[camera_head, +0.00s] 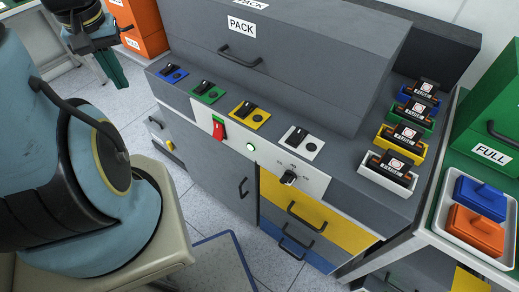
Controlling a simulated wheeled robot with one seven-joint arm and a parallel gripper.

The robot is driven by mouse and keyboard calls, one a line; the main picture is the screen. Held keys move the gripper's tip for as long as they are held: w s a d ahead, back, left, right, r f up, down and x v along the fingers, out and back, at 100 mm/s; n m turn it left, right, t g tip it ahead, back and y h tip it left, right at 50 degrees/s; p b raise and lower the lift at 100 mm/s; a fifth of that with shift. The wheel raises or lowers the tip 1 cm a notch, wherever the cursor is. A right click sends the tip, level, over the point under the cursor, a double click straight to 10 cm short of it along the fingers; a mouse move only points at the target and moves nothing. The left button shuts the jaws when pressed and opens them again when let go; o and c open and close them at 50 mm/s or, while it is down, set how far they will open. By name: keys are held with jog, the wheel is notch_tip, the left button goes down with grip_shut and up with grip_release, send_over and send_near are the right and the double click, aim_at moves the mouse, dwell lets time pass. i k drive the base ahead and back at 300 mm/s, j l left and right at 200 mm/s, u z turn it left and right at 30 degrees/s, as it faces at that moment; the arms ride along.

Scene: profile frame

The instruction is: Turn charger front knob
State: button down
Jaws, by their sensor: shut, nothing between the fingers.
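The front knob (288,177) is small and black, on the right part of the white front panel (268,160) of the grey charger cabinet. Small marks sit around it, too small to read. On the same panel are a red switch (218,130) and a green lamp (250,147), which looks lit. My gripper (119,81) is at the upper left, with its dark green fingers together and pointing down, empty. It is well left of the knob, apart from the cabinet, and touches nothing that I can see.
Blue, green, yellow and white switch plates (301,143) line the cabinet top. Fuse holders (392,165) stand at its right end. A closed grey PACK lid (285,45) rises behind. Yellow and blue drawers (325,222) lie below the knob. A tray (473,241) is far right.

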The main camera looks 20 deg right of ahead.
aim_at(290, 177)
jog(key=k+j, duration=0.3)
jog(key=k, duration=0.15)
jog(key=k+j, duration=0.25)
jog(key=k, duration=0.25)
jog(key=k+j, duration=0.3)
jog(key=k, duration=0.15)
